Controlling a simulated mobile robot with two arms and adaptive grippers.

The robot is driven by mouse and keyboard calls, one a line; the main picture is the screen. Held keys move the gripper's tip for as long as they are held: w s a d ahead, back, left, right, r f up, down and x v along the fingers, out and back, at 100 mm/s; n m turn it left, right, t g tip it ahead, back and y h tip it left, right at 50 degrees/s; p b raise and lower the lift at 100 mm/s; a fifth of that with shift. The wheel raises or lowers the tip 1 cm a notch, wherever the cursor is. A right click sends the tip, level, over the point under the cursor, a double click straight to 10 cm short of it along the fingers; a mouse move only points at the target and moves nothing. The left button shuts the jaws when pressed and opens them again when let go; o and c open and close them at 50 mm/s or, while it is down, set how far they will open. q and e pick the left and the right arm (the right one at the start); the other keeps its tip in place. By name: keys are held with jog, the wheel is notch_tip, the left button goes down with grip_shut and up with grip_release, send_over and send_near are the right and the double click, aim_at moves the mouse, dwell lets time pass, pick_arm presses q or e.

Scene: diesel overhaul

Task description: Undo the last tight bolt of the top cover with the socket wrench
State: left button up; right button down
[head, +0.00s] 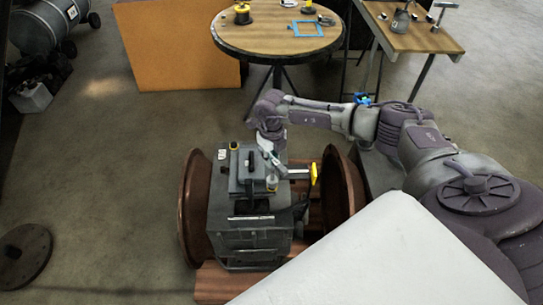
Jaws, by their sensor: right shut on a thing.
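The grey engine block (240,238) sits low in the middle of the head view with its grey top cover (246,172) on top. My right gripper (271,160) points down over the right side of the cover, shut on a tool that I take to be the socket wrench (297,172). A grey bar and a yellow end show to the right of the gripper. The bolt heads are too small to tell apart, and the gripper hides part of the cover. My left gripper is out of view.
Rust-brown round flanges stand left (194,208) and right (341,192) of the engine. A round wooden table (262,36) with small items stands behind, beside an orange panel (175,45). A dark disc (24,255) lies at the left. The floor left of the engine is mostly clear.

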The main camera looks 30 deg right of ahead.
jog(key=m+p, duration=0.2)
jog(key=m, duration=0.2)
jog(key=shift+r+m, duration=0.15)
jog(key=shift+m, duration=0.15)
jog(key=m+p, duration=0.2)
jog(key=m, duration=0.2)
jog(key=shift+s, duration=0.1)
jog(key=m+p, duration=0.2)
jog(key=m, duration=0.2)
jog(key=shift+m, duration=0.4)
jog(key=m+p, duration=0.2)
jog(key=m, duration=0.1)
jog(key=shift+s, duration=0.1)
jog(key=m+p, duration=0.4)
jog(key=m, duration=0.3)
jog(key=shift+r+p, duration=0.1)
jog(key=shift+p, duration=0.2)
jog(key=m+p, duration=0.3)
jog(key=m, duration=0.3)
jog(key=shift+s, duration=0.15)
jog(key=shift+f+m+p, duration=0.25)
jog(key=shift+m+p, duration=0.1)
jog(key=shift+m, duration=0.65)
jog(key=shift+d, duration=0.1)
jog(key=shift+f, duration=0.15)
